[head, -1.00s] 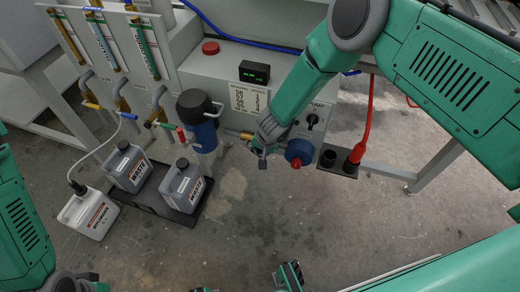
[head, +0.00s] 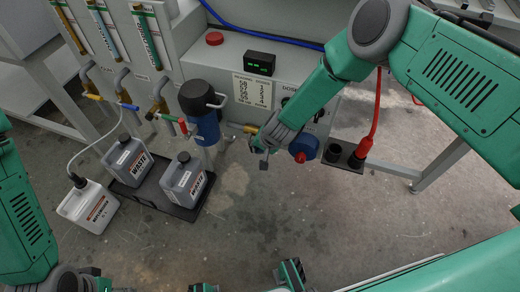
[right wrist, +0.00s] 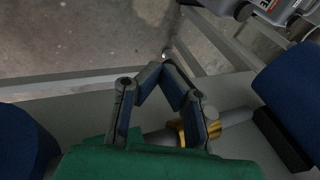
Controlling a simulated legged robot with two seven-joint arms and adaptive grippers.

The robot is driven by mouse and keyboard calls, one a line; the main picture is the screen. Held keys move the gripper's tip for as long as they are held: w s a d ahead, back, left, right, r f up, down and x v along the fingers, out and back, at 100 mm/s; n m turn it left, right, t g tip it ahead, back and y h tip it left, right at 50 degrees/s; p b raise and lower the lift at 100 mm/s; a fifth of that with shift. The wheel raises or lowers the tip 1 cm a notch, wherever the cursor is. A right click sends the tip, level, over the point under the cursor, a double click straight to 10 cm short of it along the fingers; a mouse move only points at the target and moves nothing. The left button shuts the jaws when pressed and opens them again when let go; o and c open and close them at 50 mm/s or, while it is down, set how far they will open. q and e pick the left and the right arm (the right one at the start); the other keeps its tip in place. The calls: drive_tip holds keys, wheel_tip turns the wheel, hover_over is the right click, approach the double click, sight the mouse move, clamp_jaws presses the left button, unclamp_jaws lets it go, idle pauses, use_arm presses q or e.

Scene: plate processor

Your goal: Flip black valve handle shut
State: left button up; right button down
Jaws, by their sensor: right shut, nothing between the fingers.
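My right gripper (head: 264,160) is shut and empty in front of the machine's lower panel, between a blue filter housing and a blue round part with a red cap. In the right wrist view, its fingertips (right wrist: 165,70) meet. A brass fitting (head: 249,129) on a pipe runs behind the gripper; its yellow ring (right wrist: 187,132) shows beside a finger in the wrist view, and I cannot tell whether they touch. I cannot make out a black valve handle for certain; the gripper covers part of this area.
The blue filter housing (head: 205,125) with a black top stands left of the gripper. The blue round part (head: 303,147) is to its right, with a red cable (head: 375,115) beyond. Grey waste bottles (head: 186,178) stand in a black tray. The floor in front is clear.

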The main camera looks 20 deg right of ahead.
drive_tip(key=shift+w+a+f+b, duration=0.2)
drive_tip(key=shift+f+b, duration=0.1)
drive_tip(key=shift+f, duration=0.05)
drive_tip(key=shift+a, duration=0.15)
idle(0.6)
drive_tip(key=v, duration=1.2)
drive_tip(key=shift+w+f, duration=0.1)
